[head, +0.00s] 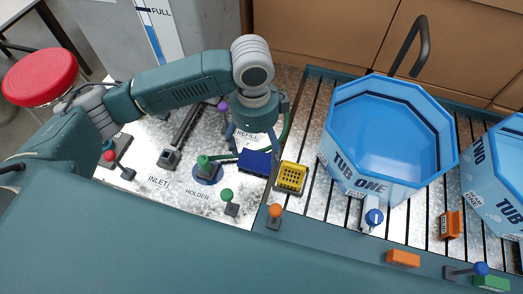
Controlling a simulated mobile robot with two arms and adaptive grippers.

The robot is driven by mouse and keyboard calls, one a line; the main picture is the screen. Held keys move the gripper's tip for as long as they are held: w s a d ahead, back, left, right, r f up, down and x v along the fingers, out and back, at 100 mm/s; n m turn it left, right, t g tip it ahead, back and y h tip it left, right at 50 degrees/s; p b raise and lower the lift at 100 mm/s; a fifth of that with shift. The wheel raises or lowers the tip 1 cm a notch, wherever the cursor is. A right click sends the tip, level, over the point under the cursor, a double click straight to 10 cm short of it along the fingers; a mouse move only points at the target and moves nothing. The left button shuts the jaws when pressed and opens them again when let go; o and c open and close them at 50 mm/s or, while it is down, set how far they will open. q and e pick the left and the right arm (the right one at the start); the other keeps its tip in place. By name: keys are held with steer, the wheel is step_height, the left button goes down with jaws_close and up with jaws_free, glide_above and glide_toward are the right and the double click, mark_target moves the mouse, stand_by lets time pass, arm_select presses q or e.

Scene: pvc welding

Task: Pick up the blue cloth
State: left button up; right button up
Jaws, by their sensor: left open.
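A dark blue folded piece (255,161), which looks like the blue cloth, lies on the metal worktop just left of a yellow basket. My left gripper (254,142) points down from above, open, just behind and over the blue cloth in the picture. I cannot tell whether its fingers touch the cloth. The gripper's body hides part of the worktop behind it. My right gripper is not in view.
The yellow basket (291,177) stands close to the cloth. A green-knobbed holder (203,161) and several knobbed levers stand nearby. Blue tub one (340,170) is to the right on slatted decking, with tub two (483,185) beyond. A red stool (40,75) is far left.

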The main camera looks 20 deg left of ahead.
mark_target(255, 163)
arm_select(q)
steer(key=shift+w+a+f, duration=0.1)
steer(key=shift+w+a, duration=0.15)
steer(key=shift+a, duration=0.2)
steer(key=f, duration=0.2)
steer(key=s+f, duration=0.1)
steer(key=f, duration=0.1)
steer(key=shift+p, duration=0.3)
steer(key=shift+w+f, duration=0.1)
steer(key=shift+f, duration=0.2)
step_height(255, 163, down, 4)
steer(key=shift+f+p, duration=0.15)
steer(key=shift+p, duration=0.55)
steer(key=shift+f, duration=0.5)
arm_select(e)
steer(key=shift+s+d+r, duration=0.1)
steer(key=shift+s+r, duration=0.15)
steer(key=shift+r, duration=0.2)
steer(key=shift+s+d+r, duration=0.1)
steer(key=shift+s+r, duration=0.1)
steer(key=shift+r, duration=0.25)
arm_select(q)
steer(key=c, duration=1.1)
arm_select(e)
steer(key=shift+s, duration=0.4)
arm_select(q)
steer(key=shift+o, duration=0.2)
steer(key=shift+r, duration=0.15)
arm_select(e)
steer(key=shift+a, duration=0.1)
